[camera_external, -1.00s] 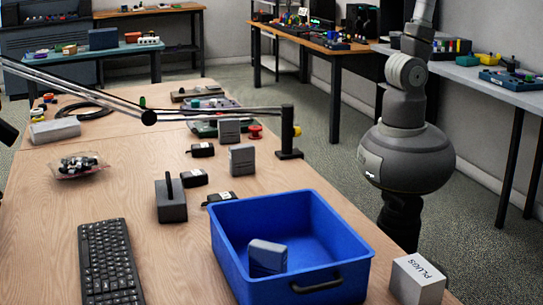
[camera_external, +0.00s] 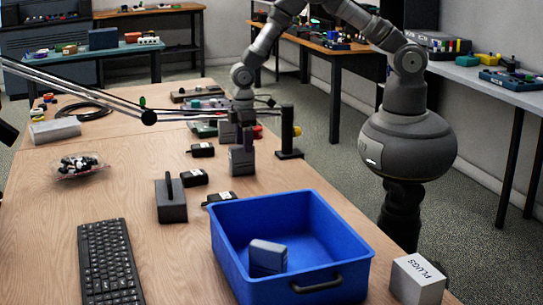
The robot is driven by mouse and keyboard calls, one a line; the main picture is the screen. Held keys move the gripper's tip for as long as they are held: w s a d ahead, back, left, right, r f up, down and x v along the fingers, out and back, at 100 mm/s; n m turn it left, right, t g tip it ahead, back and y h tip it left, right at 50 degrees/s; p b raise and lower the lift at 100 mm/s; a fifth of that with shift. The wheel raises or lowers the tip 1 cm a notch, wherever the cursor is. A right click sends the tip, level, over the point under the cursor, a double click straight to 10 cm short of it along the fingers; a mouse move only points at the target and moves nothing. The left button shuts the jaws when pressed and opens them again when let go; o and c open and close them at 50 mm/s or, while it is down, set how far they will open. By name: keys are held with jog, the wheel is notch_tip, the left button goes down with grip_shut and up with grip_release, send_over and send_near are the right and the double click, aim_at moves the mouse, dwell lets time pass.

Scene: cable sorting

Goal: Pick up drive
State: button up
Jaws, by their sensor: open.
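A grey upright box-shaped drive (camera_external: 241,163) stands on the wooden table (camera_external: 145,240), behind the blue bin. My gripper (camera_external: 245,146) points down at its top; the fingers are small and dark here, and I cannot tell whether they touch it. My gripper is open. A second similar grey box (camera_external: 227,133) stands just behind, partly hidden by my arm. Another grey drive-like box (camera_external: 267,257) stands inside the blue bin (camera_external: 332,275).
Black adapters (camera_external: 194,178) and a dark block with an upright handle (camera_external: 171,205) stand to the left. A black lamp base (camera_external: 289,153) with a long arm is close on the right. A keyboard (camera_external: 108,262) and a PLUGS box (camera_external: 417,280) are in front.

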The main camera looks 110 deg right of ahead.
aim_at(242, 161)
jog(key=f+b, duration=0.1)
jog(key=f, duration=0.1)
jog(key=f+b, duration=0.1)
jog(key=f, duration=0.2)
jog(key=w+f+b, duration=0.1)
jog(key=f, duration=0.1)
jog(key=shift+f, duration=0.2)
jog(key=shift+r, duration=0.1)
jog(key=shift+s, duration=0.1)
jog(key=shift+c, duration=0.4)
grip_shut()
